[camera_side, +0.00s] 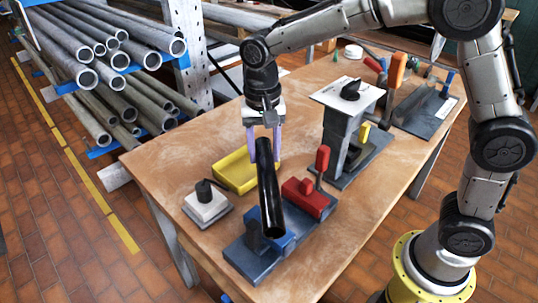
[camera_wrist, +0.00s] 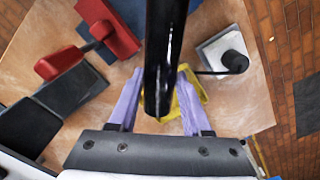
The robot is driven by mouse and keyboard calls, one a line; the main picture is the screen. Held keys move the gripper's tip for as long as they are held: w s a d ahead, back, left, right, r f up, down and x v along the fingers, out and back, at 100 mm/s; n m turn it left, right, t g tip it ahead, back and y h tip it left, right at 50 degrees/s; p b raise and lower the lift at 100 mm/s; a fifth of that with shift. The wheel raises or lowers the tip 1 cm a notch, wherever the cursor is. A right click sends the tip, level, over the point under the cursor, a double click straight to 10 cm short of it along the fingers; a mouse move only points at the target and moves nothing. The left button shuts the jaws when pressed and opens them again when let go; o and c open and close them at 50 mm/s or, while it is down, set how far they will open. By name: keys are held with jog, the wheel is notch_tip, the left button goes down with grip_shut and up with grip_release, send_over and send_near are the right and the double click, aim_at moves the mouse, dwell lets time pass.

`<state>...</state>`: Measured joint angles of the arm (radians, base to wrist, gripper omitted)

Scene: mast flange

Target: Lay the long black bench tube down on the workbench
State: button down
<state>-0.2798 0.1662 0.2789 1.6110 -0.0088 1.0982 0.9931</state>
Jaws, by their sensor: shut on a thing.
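The long black bench tube (camera_side: 270,195) is between the purple fingers of my gripper (camera_side: 263,143) in the side view. My gripper is shut on the tube near its upper end. The tube tilts, its lower end coming toward the side camera above the blue and red fixture. Whether that end touches the fixture I cannot tell. In the wrist view the tube (camera_wrist: 163,60) runs from the top edge down between the fingers of my gripper (camera_wrist: 158,98). The wooden workbench (camera_side: 165,160) lies below.
A yellow tray (camera_side: 232,178) sits behind the tube. A blue base (camera_side: 262,258) with a red clamp (camera_side: 307,197) is under and beside it. A white block with a black knob (camera_side: 207,206) is at left. A grey stand with a white plate (camera_side: 347,95) is at right. The bench's front right is clear.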

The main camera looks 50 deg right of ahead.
jog(key=w+d+f+m, duration=0.2)
jog(key=w+d+m, duration=0.3)
jog(key=d+m, duration=0.5)
jog(key=w+d+f+m, duration=0.2)
jog(key=w+d+m, duration=0.3)
jog(key=d+m, duration=0.6)
jog(key=d, duration=0.2)
jog(key=shift+d, duration=0.35)
jog(key=shift+s+m, duration=0.1)
jog(key=shift+m, duration=0.3)
jog(key=shift+f, duration=4.8)
